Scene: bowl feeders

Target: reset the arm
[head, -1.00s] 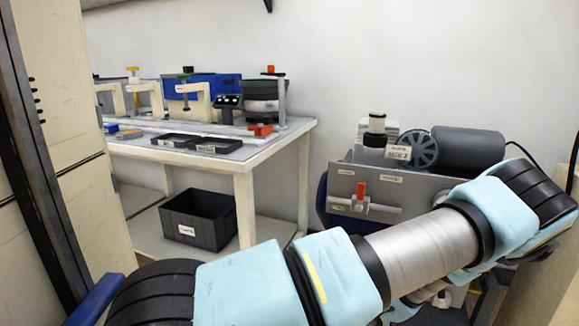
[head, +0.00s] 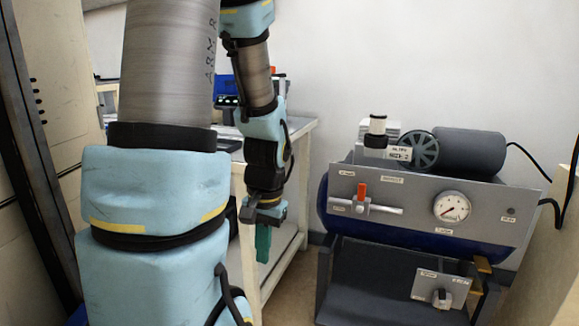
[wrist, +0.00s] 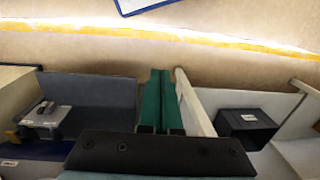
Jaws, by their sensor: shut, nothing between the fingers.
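My arm now stands raised on the left side of the head view, with its forearm hanging down. My gripper (head: 263,244) points downward at the end of it, with green fingers, between the bench and the compressor unit. In the wrist view the two green fingers (wrist: 160,98) lie side by side, shut with nothing between them. My arm hides much of the bench in the head view.
A compressor (head: 470,150) with a gauge and a red-handled valve (head: 361,192) stands at the right on a dark stand. The white bench (head: 300,128) is behind my arm. A black bin (wrist: 247,130) shows in the wrist view. Floor is open between bench and stand.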

